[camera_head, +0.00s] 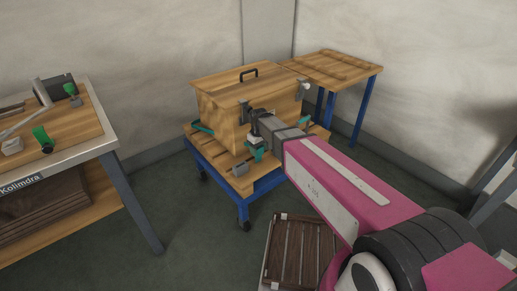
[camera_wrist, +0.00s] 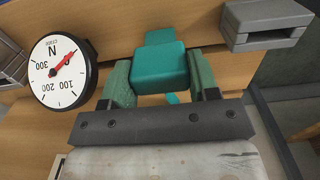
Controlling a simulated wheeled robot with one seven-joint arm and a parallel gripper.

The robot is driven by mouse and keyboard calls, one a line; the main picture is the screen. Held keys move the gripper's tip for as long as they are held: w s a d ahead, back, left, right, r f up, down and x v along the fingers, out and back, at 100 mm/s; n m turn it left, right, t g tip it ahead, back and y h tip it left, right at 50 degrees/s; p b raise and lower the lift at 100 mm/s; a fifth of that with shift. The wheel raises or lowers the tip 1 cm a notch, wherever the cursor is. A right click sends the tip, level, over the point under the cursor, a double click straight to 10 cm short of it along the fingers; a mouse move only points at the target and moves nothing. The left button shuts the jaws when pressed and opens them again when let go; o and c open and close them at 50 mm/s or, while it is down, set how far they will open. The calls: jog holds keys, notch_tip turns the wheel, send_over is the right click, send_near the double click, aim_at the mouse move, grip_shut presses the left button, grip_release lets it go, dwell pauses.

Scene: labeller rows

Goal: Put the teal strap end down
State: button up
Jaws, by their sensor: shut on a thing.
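My gripper (camera_wrist: 160,78) is shut on the teal strap end (camera_wrist: 160,66), a blocky teal piece between its two green fingers. The strap end is in front of a wooden face of the crate in the wrist view. I cannot tell whether it touches the wood. In the head view my gripper (camera_head: 257,143) is at the near side of the wooden crate (camera_head: 222,117), low against its front, and partly hides that corner. Another teal piece (camera_head: 202,127) shows at the crate's left side.
The crate has a black handle (camera_head: 249,72) and stands on a slatted blue cart (camera_head: 215,160). A round dial (camera_wrist: 62,70) and a grey bracket (camera_wrist: 265,25) flank the gripper. A workbench (camera_head: 75,130) is left; a small blue-legged table (camera_head: 335,67) is behind. Dark slatted panel (camera_head: 292,250) lies below.

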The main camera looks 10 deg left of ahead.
jog(key=o, duration=1)
jog(key=shift+r, duration=4.05)
jog(key=s+d+f+m, duration=0.1)
jog(key=s+d+m, duration=0.2)
jog(key=d, duration=0.9)
jog(key=s+d+f+m, duration=0.2)
jog(key=s+d+m, duration=0.1)
jog(key=d, duration=0.9)
jog(key=s+d+f+m, duration=0.2)
jog(key=s+d+m, duration=0.2)
jog(key=d, duration=0.8)
jog(key=shift+s+f, duration=0.2)
jog(key=shift+s, duration=0.35)
